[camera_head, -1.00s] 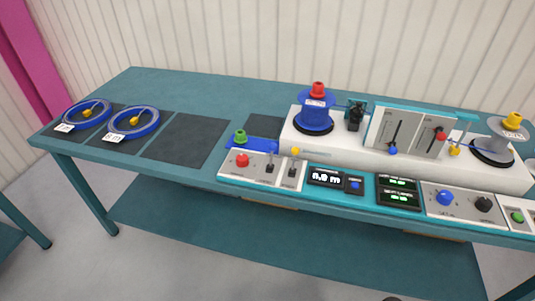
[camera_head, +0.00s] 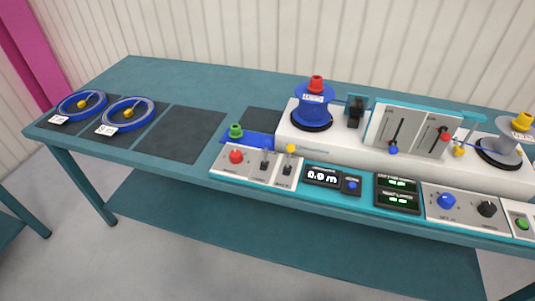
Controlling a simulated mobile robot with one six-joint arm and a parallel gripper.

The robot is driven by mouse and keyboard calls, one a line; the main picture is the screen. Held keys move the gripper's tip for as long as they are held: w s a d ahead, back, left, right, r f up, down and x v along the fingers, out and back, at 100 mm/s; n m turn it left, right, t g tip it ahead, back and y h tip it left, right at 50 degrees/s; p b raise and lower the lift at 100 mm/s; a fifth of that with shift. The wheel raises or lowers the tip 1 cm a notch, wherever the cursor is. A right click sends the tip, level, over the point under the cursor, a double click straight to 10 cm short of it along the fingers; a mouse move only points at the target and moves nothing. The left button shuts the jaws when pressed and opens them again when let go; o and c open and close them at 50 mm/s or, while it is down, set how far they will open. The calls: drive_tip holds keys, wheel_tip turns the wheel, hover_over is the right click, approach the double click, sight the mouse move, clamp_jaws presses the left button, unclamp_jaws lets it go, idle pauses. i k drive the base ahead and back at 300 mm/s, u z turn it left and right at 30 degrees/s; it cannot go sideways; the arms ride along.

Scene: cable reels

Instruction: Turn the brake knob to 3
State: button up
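A blue knob (camera_head: 446,201) and a black knob (camera_head: 487,209) sit on the light panel at the front right of the bench. Their printed labels and scale marks are too small to read, so I cannot tell which one is the brake knob or where it points. A grey upright panel (camera_head: 422,123) behind them has a blue-tipped lever (camera_head: 393,149) and a red-tipped lever (camera_head: 443,133) in slots. My gripper is not in view.
A blue reel (camera_head: 314,95) and a grey reel (camera_head: 505,149) stand on the white machine. A front panel has a red button (camera_head: 236,157), two small levers and a display (camera_head: 322,176) reading about 0.0 m. Cable coils (camera_head: 127,113) lie at left. The dark mat (camera_head: 182,135) is bare.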

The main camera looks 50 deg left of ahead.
sight(236, 157)
drive_tip(key=z, duration=0.6)
drive_tip(key=k, duration=0.95)
drive_tip(key=u, duration=2.45)
